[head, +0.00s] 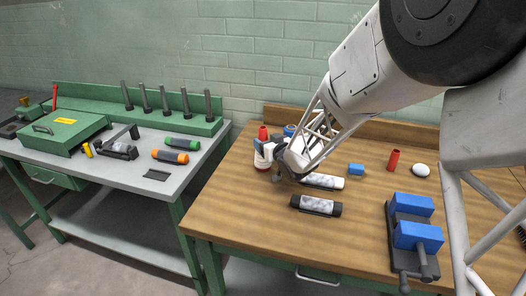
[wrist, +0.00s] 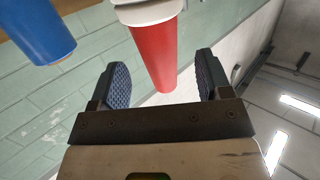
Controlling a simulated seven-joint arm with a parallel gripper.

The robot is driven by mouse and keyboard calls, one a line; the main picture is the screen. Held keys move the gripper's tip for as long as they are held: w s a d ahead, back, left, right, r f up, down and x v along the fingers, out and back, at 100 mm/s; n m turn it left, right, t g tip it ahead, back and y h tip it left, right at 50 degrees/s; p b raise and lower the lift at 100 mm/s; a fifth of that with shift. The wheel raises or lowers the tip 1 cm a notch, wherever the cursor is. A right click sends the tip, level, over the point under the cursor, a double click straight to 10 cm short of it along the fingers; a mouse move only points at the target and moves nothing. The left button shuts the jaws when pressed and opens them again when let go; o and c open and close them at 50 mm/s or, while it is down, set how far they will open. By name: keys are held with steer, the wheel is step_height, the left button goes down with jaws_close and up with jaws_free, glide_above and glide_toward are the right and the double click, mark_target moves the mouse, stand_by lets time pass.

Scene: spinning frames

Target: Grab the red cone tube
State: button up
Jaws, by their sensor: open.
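The red cone tube (wrist: 156,52) is large in the wrist view, with a white part at its upper end. It reaches down between the two fingers of my gripper (wrist: 160,88), with a gap on both sides. My gripper is open and does not appear to touch it. In the head view a red top (head: 263,132) shows just left of my gripper (head: 280,172), above a white part; it appears to be the same tube. The fingertips are hard to make out there.
A blue tube (wrist: 38,30) is left of the red one in the wrist view.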

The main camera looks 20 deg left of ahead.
steer(key=shift+w+a, duration=0.1)
steer(key=shift+x, duration=2.5)
steer(key=c, duration=1)
steer(key=shift+r, duration=0.1)
